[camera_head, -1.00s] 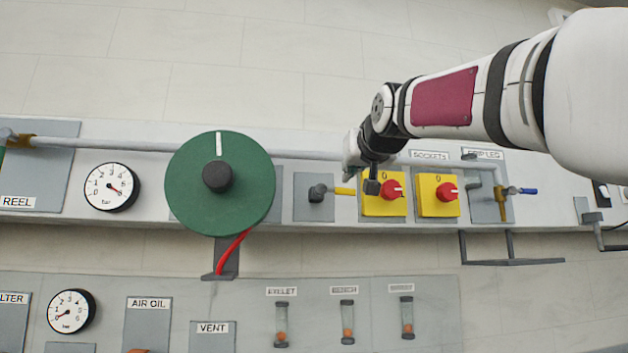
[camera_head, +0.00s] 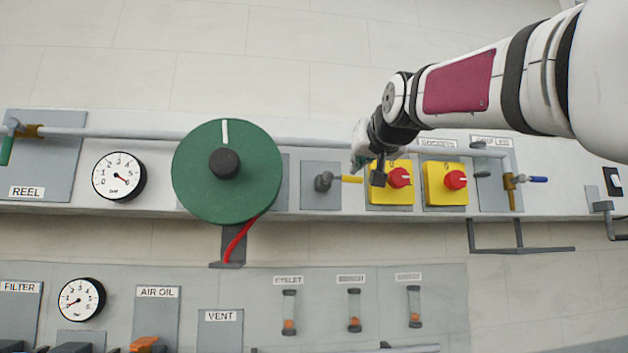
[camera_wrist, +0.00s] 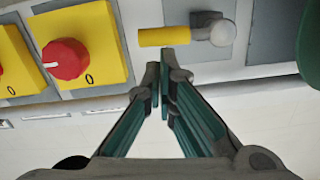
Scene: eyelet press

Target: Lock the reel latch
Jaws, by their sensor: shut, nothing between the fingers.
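A green round reel (camera_head: 205,190) with a black hub and a white mark pointing up is on the wall rail; a red hose hangs below it. To its right, a small grey fitting with a yellow lever (camera_head: 350,179) sits on a grey plate, the lever pointing sideways to the right. No label names the latch; I cannot tell for certain that this lever is it. My gripper (camera_head: 378,180) is near the lever's yellow tip. In the wrist view, the shut, empty fingertips (camera_wrist: 160,78) are just below the yellow sleeve (camera_wrist: 163,37); contact is unclear.
Two yellow switch boxes with red knobs (camera_head: 400,177) (camera_head: 456,180) are close right of the lever. A green-handled valve (camera_head: 8,148) is above the REEL label at far left. A gauge (camera_head: 119,177) is left of the reel. A grey bracket (camera_head: 520,249) sticks out below right.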

